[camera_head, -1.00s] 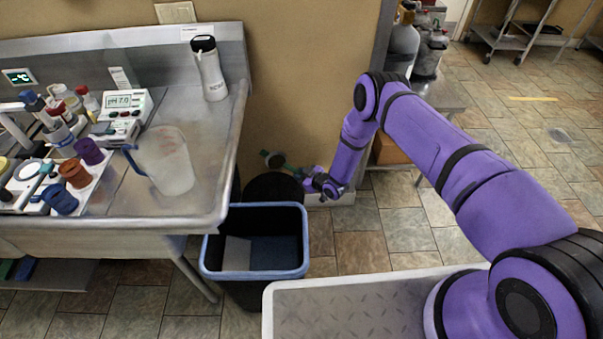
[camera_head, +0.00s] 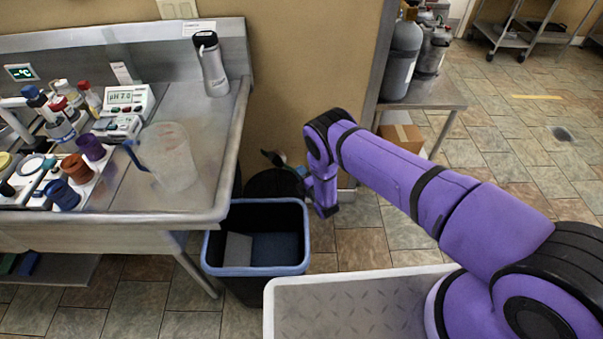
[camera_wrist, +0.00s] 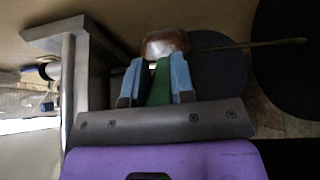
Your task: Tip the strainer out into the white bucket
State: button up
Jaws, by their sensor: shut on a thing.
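My gripper (camera_wrist: 157,78) is shut on the green handle (camera_wrist: 160,82) of the strainer (camera_wrist: 167,43). The strainer's brownish head lies just beyond the fingertips in the wrist view. In the head view the strainer (camera_head: 272,158) is a small dark shape held out to the left of my wrist, in front of the wall and above a black bin (camera_head: 275,184). My fingers are mostly hidden there by the wrist. I cannot tell whether the strainer holds anything. I cannot make out a white bucket in either view.
A blue-rimmed bin (camera_head: 257,270) stands on the floor beside the steel bench (camera_head: 150,217). A translucent pitcher (camera_head: 170,158), a bottle (camera_head: 212,65) and lab items are on the bench. A low steel table with grey cylinders (camera_head: 402,62) stands behind my arm.

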jog(key=n+y, duration=0.1)
jog(key=n, duration=0.3)
jog(key=n+y, duration=0.2)
jog(key=n, duration=0.2)
jog(key=n+t+y, duration=0.1)
jog(key=n, duration=0.2)
jog(key=shift+w+f+n, duration=0.15)
jog(key=shift+f+n, duration=0.15)
jog(key=shift+n, duration=0.1)
dwell(0.5)
